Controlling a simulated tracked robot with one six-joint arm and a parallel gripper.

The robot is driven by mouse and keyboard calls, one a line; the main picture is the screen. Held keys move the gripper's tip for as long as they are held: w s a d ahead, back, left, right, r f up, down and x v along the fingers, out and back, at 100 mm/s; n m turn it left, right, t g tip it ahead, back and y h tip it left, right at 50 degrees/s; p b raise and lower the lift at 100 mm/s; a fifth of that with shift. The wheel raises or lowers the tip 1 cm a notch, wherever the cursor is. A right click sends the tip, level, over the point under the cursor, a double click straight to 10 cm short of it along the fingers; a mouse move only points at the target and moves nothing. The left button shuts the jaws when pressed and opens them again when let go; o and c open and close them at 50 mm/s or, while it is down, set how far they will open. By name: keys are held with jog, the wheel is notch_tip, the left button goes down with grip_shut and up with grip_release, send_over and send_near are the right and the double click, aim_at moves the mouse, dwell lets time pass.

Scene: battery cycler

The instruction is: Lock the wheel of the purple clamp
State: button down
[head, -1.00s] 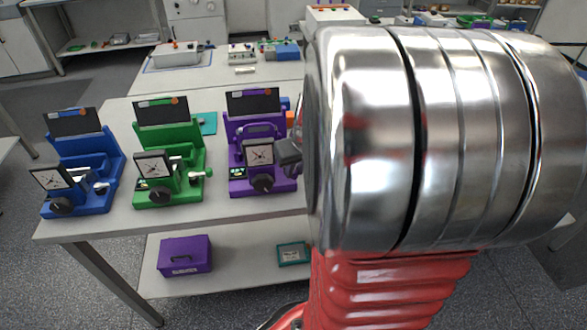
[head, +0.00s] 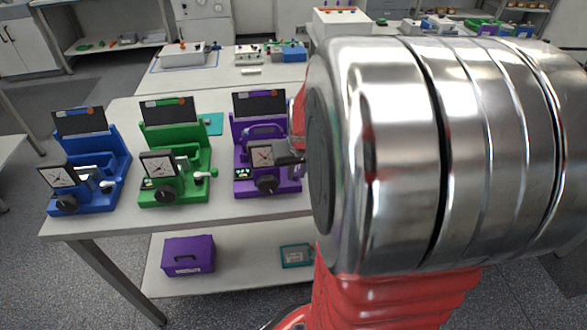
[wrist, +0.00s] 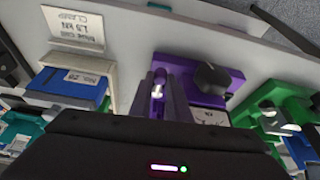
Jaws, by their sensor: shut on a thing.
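The purple clamp (head: 240,170) stands on the table, at the right of a row of three. Its black wheel (head: 267,184) is at the front, below a square dial (head: 261,157). In the wrist view the wheel (wrist: 211,77) is right of my fingers, on the purple base (wrist: 180,65). In the head view only the grey fingertips (head: 290,161) show at the clamp's right side. My silver arm link hides the rest of the gripper.
A green clamp (head: 172,178) and a blue clamp (head: 89,187) stand to the left on the same table. In the wrist view a blue box (wrist: 66,90) and a white label card (wrist: 73,27) lie left of my fingers. A purple box (head: 188,256) is on the lower shelf.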

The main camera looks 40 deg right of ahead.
jog(key=shift+w+a+m, duration=0.1)
jog(key=shift+a+m, duration=0.15)
jog(key=shift+m, duration=0.25)
jog(key=c, duration=1.7)
grip_release()
jog(key=shift+o, duration=0.2)
jog(key=shift+r, duration=0.15)
jog(key=v, duration=1.3)
jog(key=shift+a+r, duration=0.15)
jog(key=shift+a, duration=0.2)
jog(key=s+a+n+t+y, duration=0.1)
jog(key=s+a+n, duration=0.1)
jog(key=a, duration=0.9)
jog(key=s+a+f+n+y, duration=0.1)
jog(key=s+a+n, duration=0.2)
jog(key=a, duration=0.8)
jog(key=shift+a+n+t, duration=0.4)
jog(key=shift+n, duration=0.6)
